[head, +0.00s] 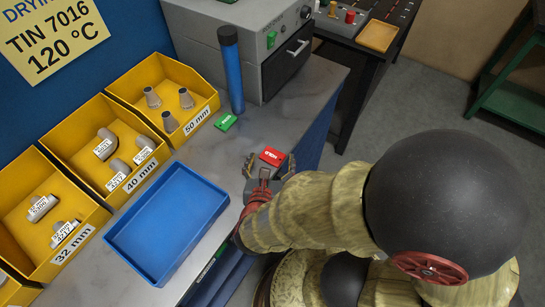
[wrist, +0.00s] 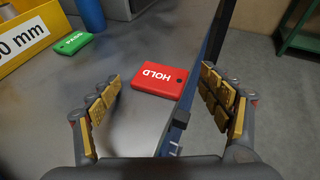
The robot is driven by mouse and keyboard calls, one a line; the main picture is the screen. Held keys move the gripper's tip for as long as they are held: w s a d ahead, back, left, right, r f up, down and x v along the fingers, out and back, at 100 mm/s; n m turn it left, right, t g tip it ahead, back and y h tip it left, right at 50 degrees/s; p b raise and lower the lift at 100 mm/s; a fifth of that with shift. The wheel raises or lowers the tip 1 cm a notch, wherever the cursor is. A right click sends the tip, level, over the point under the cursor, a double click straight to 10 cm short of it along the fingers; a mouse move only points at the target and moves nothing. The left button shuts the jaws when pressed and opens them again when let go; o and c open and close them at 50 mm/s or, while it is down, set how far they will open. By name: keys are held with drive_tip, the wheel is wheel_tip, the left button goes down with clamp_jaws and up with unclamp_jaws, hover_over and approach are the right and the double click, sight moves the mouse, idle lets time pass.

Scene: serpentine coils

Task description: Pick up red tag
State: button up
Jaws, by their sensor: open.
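The red tag (head: 272,156) lies flat on the grey bench near its right edge and carries the white word HOLD. In the wrist view the red tag (wrist: 159,80) lies ahead of and between the open fingers, with a small dark hole at its right end. My gripper (head: 268,166) is open and empty in the head view, its fingers just short of the tag. My gripper also shows in the wrist view (wrist: 163,97), with gold pads on both fingers. No finger visibly touches the tag.
A green tag (head: 225,122) lies behind, near a blue cylinder (head: 231,75). An empty blue tray (head: 168,222) is at left, beside yellow bins (head: 206,119) of grey fittings. A grey cabinet (head: 262,47) stands at the back. The bench edge drops off right of the red tag.

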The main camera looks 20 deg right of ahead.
drive_tip(key=c, duration=0.3)
drive_tip(key=c, duration=0.9)
